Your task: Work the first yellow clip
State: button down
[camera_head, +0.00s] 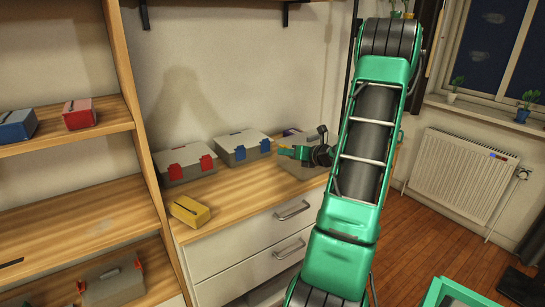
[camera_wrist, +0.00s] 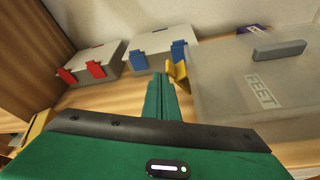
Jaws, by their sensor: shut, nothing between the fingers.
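A translucent box (camera_wrist: 225,85) with a grey lid handle (camera_wrist: 280,49) and a "FEET" label fills the right of the wrist view. It is partly hidden behind my gripper and arm in the head view (camera_head: 303,171). One yellow clip (camera_wrist: 179,75) shows on its left edge, standing out from the wall. I cannot tell whether it is latched. A second yellow clip is not visible. My gripper (camera_wrist: 160,80) is shut and empty, its fingertips just left of the clip. I cannot tell whether they touch it. My gripper also shows in the head view (camera_head: 284,149).
A box with red clips (camera_head: 186,162) and one with blue clips (camera_head: 242,147) stand along the wall. A yellow box (camera_head: 189,211) sits at the counter's front left. A purple thing (camera_wrist: 252,29) is behind the translucent box. The counter's middle is clear.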

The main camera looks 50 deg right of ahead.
jog(key=shift+w+d+r, duration=0.1)
jog(key=shift+r, duration=0.15)
jog(key=shift+r, duration=0.75)
